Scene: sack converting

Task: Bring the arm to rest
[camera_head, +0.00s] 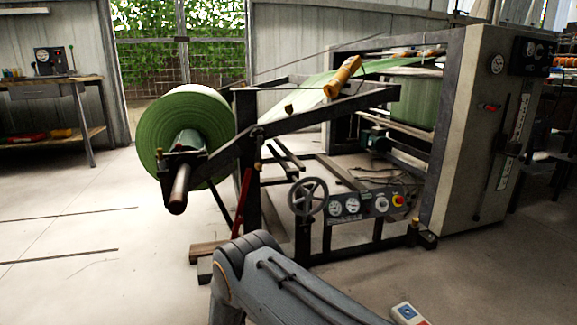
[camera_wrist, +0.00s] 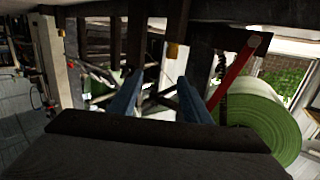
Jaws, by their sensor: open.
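My arm, a grey jointed link, rises at the bottom middle of the camera_head view, in front of the machine's lower frame. My gripper is not visible in that view. In the camera_wrist view my gripper (camera_wrist: 160,77) shows as two blue-grey fingers, apart, with nothing held between them. Dark frame bars and machine parts lie beyond the fingers. A red lever (camera_wrist: 236,70) is just right of the fingers in that view. Whether the fingers touch any of the machine cannot be told.
The green roll (camera_head: 184,130) sits on its shaft at the unwind frame; it also shows in the camera_wrist view (camera_wrist: 258,118). A handwheel (camera_head: 308,197) and gauge panel (camera_head: 364,204) are near my arm. A workbench (camera_head: 50,84) stands far left. The left floor is mostly clear.

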